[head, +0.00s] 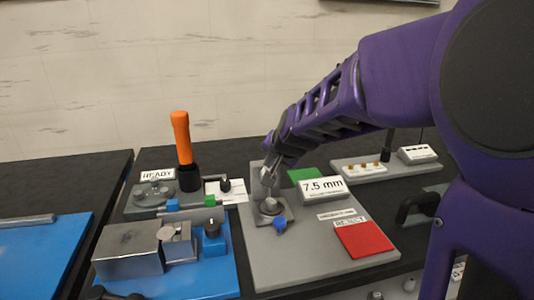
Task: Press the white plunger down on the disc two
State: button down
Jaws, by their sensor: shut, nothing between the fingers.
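My gripper (268,176) points down over the gauge station, a grey plate (290,262) at the middle right. Its fingers are together with nothing visible between them. Just below the fingertips stands a small grey metal post on a round seat (270,207), beside a grey upright block. I cannot make out a separate white plunger or a disc there; the fingers and the small size hide the detail. Whether the fingertips touch the post is unclear. A display (323,188) on the station reads 7.5 mm.
A blue knob (280,225) sits in front of the seat. A red reject pad (364,239) and a green pad (302,174) lie on the plate. An orange-handled lever (182,137) rises at left, behind a blue fixture (190,275) with a metal block (129,250).

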jog(key=shift+s+f, duration=0.25)
jog(key=shift+f, duration=0.35)
jog(key=shift+w+r+p, duration=0.15)
jog(key=shift+r+p, duration=0.45)
jog(key=shift+p, duration=0.1)
jog(key=shift+r+p, duration=1.25)
jog(key=shift+r, duration=0.7)
notch_tip(320, 180, up, 5)
jog(key=p, duration=0.4)
jog(key=shift+w, duration=0.1)
